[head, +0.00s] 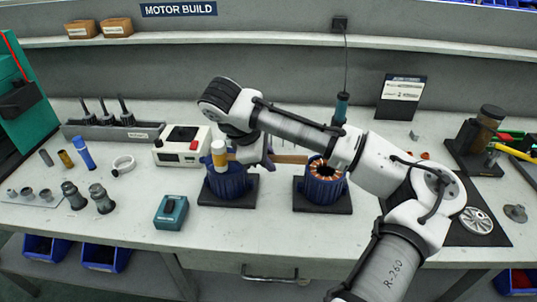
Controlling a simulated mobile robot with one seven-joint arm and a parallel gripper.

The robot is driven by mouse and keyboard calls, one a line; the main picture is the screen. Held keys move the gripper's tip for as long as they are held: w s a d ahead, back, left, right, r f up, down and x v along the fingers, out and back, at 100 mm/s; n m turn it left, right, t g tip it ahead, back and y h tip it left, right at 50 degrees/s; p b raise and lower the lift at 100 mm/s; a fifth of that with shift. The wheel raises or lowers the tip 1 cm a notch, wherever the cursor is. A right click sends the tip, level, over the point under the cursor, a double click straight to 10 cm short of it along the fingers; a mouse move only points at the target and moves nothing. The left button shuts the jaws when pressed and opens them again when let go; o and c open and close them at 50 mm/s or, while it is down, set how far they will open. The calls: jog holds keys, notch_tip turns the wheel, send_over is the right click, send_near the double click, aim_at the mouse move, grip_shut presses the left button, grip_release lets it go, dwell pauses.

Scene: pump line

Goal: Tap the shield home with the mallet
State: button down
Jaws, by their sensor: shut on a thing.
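My gripper (256,156) is shut on the wooden handle of the mallet (219,154). The handle lies roughly level, and the cream and tan head is at its left end. The head is over or against the top of the left blue motor housing (228,186); I cannot tell whether they touch. This housing stands upright on a dark base. Mallet and gripper cover much of its top, so I cannot make out the shield or how it sits. A second blue housing (322,190), with copper windings showing, stands to the right.
A white device (182,147) and a teal box (171,212) stand left of the housings. A corded driver (341,107) hangs behind my arm. A dark mat with round metal parts (473,220) lies at right.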

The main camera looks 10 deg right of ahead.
jog(key=shift+r, duration=0.15)
notch_tip(320, 180, up, 6)
jog(key=p, duration=0.6)
jog(key=shift+s, duration=0.1)
